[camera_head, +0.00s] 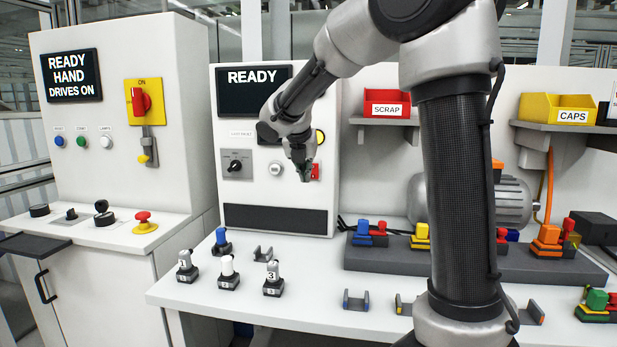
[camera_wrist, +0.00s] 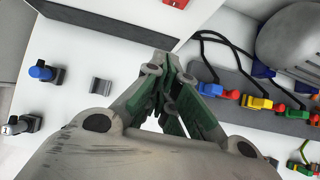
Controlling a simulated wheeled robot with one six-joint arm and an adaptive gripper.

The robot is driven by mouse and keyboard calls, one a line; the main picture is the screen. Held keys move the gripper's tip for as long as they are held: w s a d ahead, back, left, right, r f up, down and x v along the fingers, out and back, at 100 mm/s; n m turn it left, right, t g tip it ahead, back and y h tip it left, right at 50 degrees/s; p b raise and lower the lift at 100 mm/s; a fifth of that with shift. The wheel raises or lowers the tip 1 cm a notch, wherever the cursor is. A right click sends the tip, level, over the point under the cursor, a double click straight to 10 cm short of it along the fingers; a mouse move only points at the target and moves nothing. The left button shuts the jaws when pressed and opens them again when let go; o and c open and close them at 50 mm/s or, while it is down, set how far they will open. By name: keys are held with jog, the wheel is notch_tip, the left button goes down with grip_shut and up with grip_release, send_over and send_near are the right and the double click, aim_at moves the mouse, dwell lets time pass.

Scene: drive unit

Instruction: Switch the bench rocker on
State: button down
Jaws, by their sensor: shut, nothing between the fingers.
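A small red switch (camera_head: 315,172), which looks like the bench rocker, sits on the white bench cabinet, right of a round white button. Its on or off position cannot be told. In the wrist view a red piece on a white face shows at the top edge (camera_wrist: 175,3). My gripper (camera_head: 305,177) is just in front of the switch, tilted downward, and covers part of it. Whether it touches the switch is unclear. In the wrist view my gripper's green-padded fingers (camera_wrist: 168,75) are closed together with nothing between them.
The cabinet has a READY screen (camera_head: 253,90), a black rotary knob (camera_head: 235,166) and a dark slot below. Several numbered connectors (camera_head: 228,272) stand on the bench top. A grey rail (camera_head: 400,261) with coloured connectors and a motor (camera_head: 512,203) lie to the right.

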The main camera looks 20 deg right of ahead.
jog(key=shift+s+a+r, duration=0.4)
jog(key=shift+s+r, duration=0.15)
jog(key=shift+s, duration=0.1)
jog(key=shift+s+a+r, duration=0.4)
jog(key=shift+s+r, duration=0.1)
jog(key=shift+s, duration=0.1)
jog(key=s+d+f+m+g+y, duration=0.1)
jog(key=s+d+f+m+y, duration=0.1)
jog(key=s+m, duration=1.2)
jog(key=s+d+f+m+y, duration=0.2)
jog(key=s+f+m, duration=0.2)
jog(key=s+m, duration=1.1)
jog(key=s, duration=0.4)
jog(key=shift+s+f+g, duration=0.2)
jog(key=shift+s+g, duration=0.15)
jog(key=shift+g, duration=0.05)
